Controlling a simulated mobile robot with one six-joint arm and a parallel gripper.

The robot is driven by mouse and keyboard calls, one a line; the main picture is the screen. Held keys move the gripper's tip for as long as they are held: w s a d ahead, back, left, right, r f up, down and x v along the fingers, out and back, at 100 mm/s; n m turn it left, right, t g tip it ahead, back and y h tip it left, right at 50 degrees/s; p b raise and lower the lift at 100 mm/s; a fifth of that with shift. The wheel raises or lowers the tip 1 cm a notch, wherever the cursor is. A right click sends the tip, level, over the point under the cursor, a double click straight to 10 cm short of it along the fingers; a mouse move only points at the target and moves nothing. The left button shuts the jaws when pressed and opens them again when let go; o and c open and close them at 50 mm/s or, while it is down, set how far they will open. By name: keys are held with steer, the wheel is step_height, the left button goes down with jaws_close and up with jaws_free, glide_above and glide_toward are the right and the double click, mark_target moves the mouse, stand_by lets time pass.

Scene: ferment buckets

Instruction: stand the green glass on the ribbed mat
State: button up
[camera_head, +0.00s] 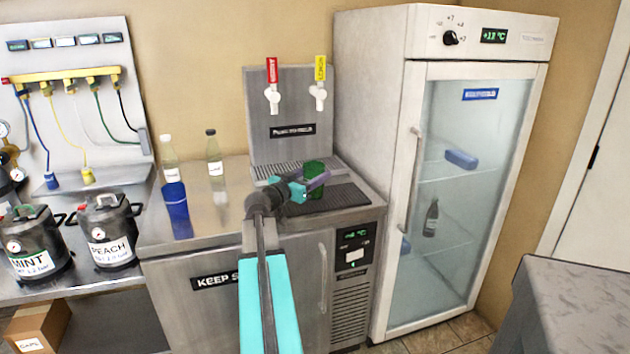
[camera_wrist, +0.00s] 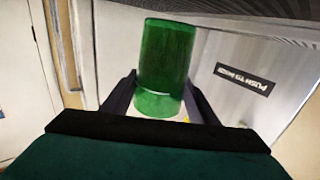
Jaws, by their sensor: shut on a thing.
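The green glass (camera_head: 315,172) is between the fingers of my gripper (camera_head: 309,186), over the steel counter below the taps. In the wrist view the green glass (camera_wrist: 165,65) fills the gap between both dark fingers of my gripper (camera_wrist: 160,98), which is shut on it. The ribbed mat (camera_head: 345,198) is a dark rectangle at the counter's front right. In the head view the glass overlaps the mat's back left part. I cannot tell whether its base touches the mat, because my gripper partly hides it.
A tap panel (camera_head: 290,108) with red and yellow handles stands behind, over a metal drip grille (camera_head: 270,170). A tall glass-door fridge (camera_head: 462,170) rises close on the right.

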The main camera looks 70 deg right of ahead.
steer(key=shift+f, duration=1.25)
steer(key=shift+f, duration=0.15)
steer(key=o, duration=1.5)
steer(key=shift+r, duration=0.25)
steer(key=b+v, duration=0.1)
steer(key=v, duration=1.1)
